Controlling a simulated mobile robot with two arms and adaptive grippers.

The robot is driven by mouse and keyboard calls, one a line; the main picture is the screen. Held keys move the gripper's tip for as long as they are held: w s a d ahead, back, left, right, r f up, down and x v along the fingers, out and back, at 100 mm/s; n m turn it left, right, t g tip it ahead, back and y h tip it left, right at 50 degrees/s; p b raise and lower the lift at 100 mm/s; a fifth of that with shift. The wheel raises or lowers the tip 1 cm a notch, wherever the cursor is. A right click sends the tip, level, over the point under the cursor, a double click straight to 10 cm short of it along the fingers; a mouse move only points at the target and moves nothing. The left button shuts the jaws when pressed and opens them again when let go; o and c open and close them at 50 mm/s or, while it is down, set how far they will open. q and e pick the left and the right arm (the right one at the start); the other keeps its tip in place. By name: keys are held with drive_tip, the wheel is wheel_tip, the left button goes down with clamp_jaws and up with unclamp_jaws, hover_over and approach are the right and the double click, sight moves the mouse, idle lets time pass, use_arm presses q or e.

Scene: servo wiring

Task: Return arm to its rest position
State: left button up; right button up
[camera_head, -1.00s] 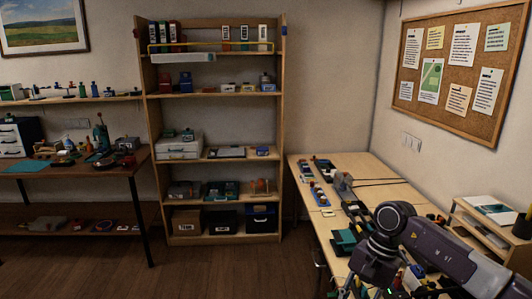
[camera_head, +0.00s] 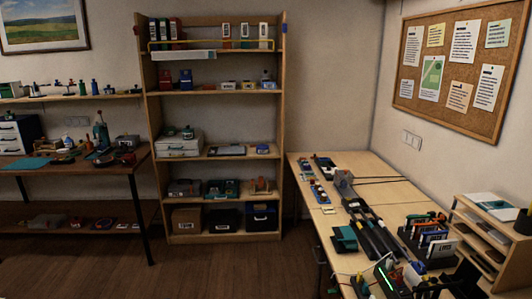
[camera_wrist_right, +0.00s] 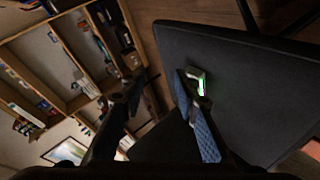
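My right gripper (camera_wrist_right: 160,88) shows in the right wrist view. Its two dark fingers, with blue textured pads, stand apart with nothing between them. The right wrist view is tilted and shows the tall shelf unit and a large dark surface behind the fingers. Neither gripper shows in the head view now. My left gripper is not in any view.
A wooden workbench (camera_head: 395,195) with a cable run, tools and boxes stands at right. A small paper rack (camera_head: 480,235) is at its right edge. A tall shelf unit (camera_head: 215,222) and a dark table (camera_head: 105,180) stand behind open floor (camera_head: 200,270).

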drive_tip(key=s+d+f+m+g+h, duration=0.2)
drive_tip(key=s+d+f+m, duration=0.15)
drive_tip(key=s+f, duration=0.55)
drive_tip(key=s+d+f+m+g+h, duration=0.25)
drive_tip(key=s+f+m, duration=0.3)
drive_tip(key=s, duration=0.75)
drive_tip(key=s+f+m+g, duration=0.2)
drive_tip(key=s+f, duration=0.1)
drive_tip(key=s, duration=0.8)
drive_tip(key=s+f+m+g, duration=0.3)
drive_tip(key=s, duration=0.7)
drive_tip(key=shift+s+a+m+b, duration=0.15)
drive_tip(key=shift+s+m+b, duration=0.15)
drive_tip(key=shift+s, duration=0.05)
